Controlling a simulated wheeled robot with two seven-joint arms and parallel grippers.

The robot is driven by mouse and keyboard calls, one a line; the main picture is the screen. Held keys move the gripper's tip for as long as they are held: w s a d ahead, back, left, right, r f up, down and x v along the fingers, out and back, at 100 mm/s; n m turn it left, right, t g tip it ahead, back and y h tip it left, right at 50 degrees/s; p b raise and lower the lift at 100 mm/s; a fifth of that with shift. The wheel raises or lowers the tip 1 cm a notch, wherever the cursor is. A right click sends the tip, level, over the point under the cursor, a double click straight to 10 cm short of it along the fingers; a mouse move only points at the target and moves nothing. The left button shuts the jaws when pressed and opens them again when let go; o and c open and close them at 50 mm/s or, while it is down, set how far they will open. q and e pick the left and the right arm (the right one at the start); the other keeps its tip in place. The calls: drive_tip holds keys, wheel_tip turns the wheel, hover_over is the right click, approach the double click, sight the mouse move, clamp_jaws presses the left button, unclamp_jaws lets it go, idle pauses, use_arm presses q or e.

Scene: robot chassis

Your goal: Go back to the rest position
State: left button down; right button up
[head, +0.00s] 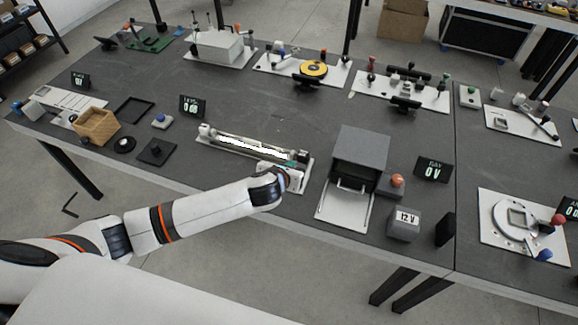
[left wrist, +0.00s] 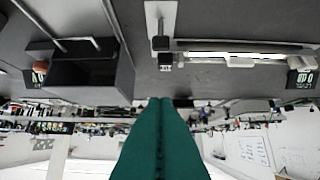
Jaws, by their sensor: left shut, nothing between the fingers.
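My left arm comes in from the left in the head view and reaches over the table's (head: 330,105) front edge. My left gripper (head: 297,160) is by the right end of a white plate with a long bright bar (head: 250,147). Its tip is small and partly hidden by my wrist. In the left wrist view the green fingers (left wrist: 160,104) are together with nothing between them. The bar (left wrist: 222,54) shows beyond them, to the right. I cannot tell whether the fingers touch the plate. My right gripper is not in view.
A grey box with an open front (head: 359,160) stands close to the right of my left gripper; it also shows in the left wrist view (left wrist: 95,70). A 12 V block (head: 404,224) and a display (head: 434,169) are farther right. A wooden box (head: 97,126) stands left.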

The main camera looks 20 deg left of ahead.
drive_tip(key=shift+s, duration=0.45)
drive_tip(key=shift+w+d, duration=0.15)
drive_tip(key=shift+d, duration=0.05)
